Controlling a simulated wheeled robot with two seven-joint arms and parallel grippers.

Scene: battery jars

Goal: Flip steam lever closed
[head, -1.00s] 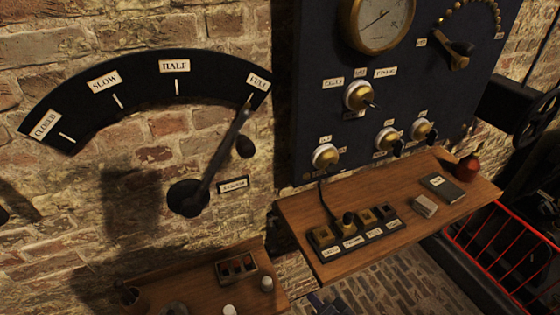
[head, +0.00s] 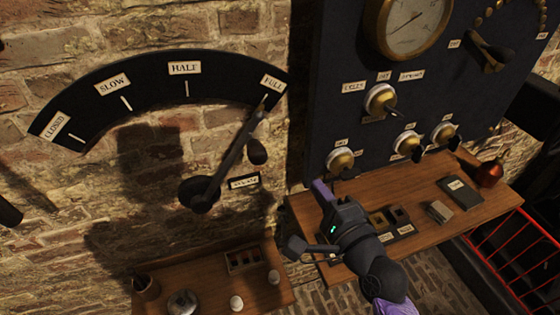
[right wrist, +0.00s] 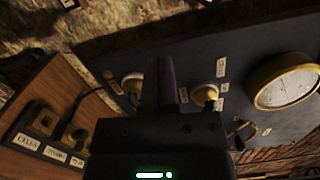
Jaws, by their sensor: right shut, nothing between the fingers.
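The steam lever (head: 232,150) is a dark arm on the brick wall. It slants up and right from its round hub (head: 199,194), and its tip lies by the FULL label (head: 272,82). The curved black scale (head: 145,88) runs from the CLOSED label (head: 55,124) at left through SLOW and HALF. My right gripper (head: 321,190) is shut and empty, right of and below the lever, in front of the wooden shelf. Its fingers also show in the right wrist view (right wrist: 165,75). My left gripper is not in view.
A dark panel (head: 335,115) with a gauge (head: 408,28) and brass switches stands right of the lever. Below it, the shelf (head: 460,220) holds a block of sockets, a book and a red flask. A lower shelf (head: 205,290) holds small items. Bare wall surrounds the lever.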

